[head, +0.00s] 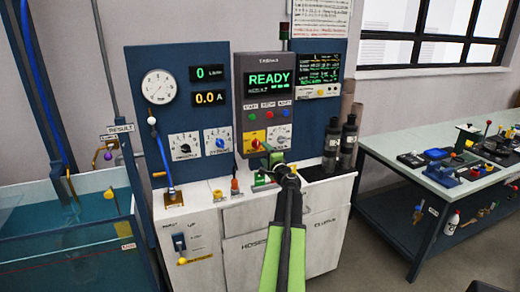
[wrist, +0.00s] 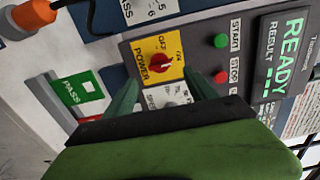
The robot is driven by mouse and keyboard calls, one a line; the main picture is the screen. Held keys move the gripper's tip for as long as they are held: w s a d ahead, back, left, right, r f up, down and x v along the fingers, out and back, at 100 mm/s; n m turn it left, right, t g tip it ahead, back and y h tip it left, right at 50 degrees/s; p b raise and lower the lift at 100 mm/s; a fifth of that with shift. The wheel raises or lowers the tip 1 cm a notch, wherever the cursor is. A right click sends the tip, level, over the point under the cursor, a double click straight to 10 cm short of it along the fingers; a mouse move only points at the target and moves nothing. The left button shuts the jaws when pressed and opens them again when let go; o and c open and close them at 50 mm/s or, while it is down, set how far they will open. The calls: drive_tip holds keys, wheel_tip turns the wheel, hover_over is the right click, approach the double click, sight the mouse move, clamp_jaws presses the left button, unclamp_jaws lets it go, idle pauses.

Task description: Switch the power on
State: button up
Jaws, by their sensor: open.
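The power switch is a red rotary knob (wrist: 161,63) on a yellow plate marked POWER and OFF, on the grey control panel. The yellow plate (head: 247,139) also shows in the head view, low on the panel, with the knob partly hidden there. Which mark the knob points at is hard to tell. My gripper (wrist: 163,88) is open and empty in front of the plate, its green fingers either side of the knob's line and apparently short of it. In the head view my gripper (head: 271,160) is just below and right of the plate.
A green START button (wrist: 221,41) and a red STOP button (wrist: 221,76) sit close beside the switch. The screen (head: 269,79) reads READY. Dark cylinders (head: 349,142) stand right of my gripper. A water tank (head: 75,235) is at left, a workbench (head: 420,172) at right.

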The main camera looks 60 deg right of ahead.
drive_tip(key=v, duration=0.8)
drive_tip(key=w+a+f+n+y+p, duration=0.3)
drive_tip(key=w+a+n+y, duration=0.5)
drive_tip(key=w+a, duration=0.95)
drive_tip(key=w+a+f+n+g+y, duration=0.2)
drive_tip(key=w+a+f+n+y, duration=0.1)
drive_tip(key=a, duration=0.8)
drive_tip(key=w+a+f+n+g+y, duration=0.15)
drive_tip(key=w+a+f+n, duration=0.25)
drive_tip(key=a, duration=0.6)
drive_tip(key=s+a+f+n+g+y+p, duration=0.1)
drive_tip(key=s+a+f+n+g, duration=0.15)
drive_tip(key=a, duration=0.75)
drive_tip(key=s+a+f+n+g+y+p, duration=0.1)
drive_tip(key=a+f+n+g, duration=0.25)
drive_tip(key=a, duration=0.75)
drive_tip(key=s+a+f+n+g+h+p, duration=0.1)
drive_tip(key=s+a+n+g+h, duration=0.3)
drive_tip(key=s+a, duration=0.3)
drive_tip(key=shift+s+a+g, duration=0.15)
drive_tip(key=shift+a+g, duration=0.4)
drive_tip(key=shift+a, duration=0.55)
